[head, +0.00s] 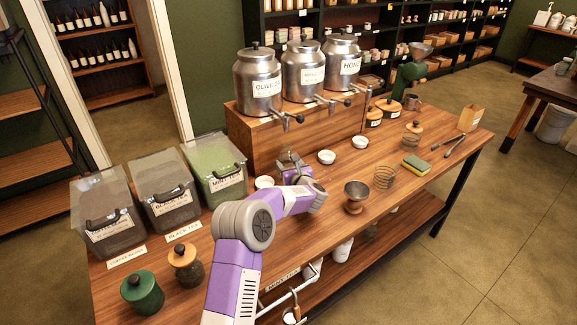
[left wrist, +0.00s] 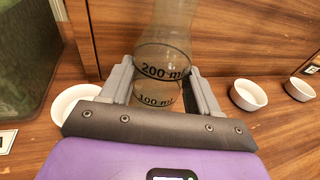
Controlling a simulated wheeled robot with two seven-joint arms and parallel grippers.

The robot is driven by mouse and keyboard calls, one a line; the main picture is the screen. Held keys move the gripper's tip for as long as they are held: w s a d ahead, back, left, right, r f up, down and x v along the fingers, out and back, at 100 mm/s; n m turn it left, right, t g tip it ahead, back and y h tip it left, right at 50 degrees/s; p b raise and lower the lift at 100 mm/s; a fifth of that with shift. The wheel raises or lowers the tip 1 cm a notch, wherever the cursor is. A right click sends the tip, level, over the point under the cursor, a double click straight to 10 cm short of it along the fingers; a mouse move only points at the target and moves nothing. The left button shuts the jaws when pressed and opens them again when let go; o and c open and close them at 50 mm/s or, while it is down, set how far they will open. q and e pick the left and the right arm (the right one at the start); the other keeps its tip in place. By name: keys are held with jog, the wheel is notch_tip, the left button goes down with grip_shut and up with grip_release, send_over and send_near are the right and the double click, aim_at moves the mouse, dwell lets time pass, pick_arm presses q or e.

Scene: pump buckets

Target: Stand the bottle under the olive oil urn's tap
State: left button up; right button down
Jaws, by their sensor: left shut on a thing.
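The olive oil urn (head: 258,88) is the leftmost of three steel urns on a wooden riser. Its tap (head: 287,118) sticks out over the table. My left gripper (head: 291,166) is below that tap, near the riser's front. In the left wrist view it is shut on a clear bottle (left wrist: 166,62) with 100 ml and 200 ml marks. The bottle looks upright, close to the riser. Its top is cut off there, and it is mostly hidden in the head view. I cannot tell whether its base touches the table. My right gripper is not in view.
A white bowl (left wrist: 68,101) is left of the gripper; two more bowls (head: 327,157) (head: 360,141) are to its right. A green-filled bin (head: 215,168) stands at left. A metal cup (head: 355,196) and a wire coil (head: 385,177) stand farther right.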

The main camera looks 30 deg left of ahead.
pick_arm(q)
jog(key=shift+f, duration=0.45)
dwell(0.6)
jog(key=o, duration=1.2)
jog(key=shift+d, duration=0.1)
jog(key=shift+f+v, duration=0.25)
jog(key=shift+v, duration=1.55)
jog(key=shift+f+v, duration=0.3)
jog(key=shift+v, duration=1.5)
jog(key=shift+f+v, duration=0.25)
jog(key=shift+v, duration=1.55)
jog(key=shift+s, duration=0.15)
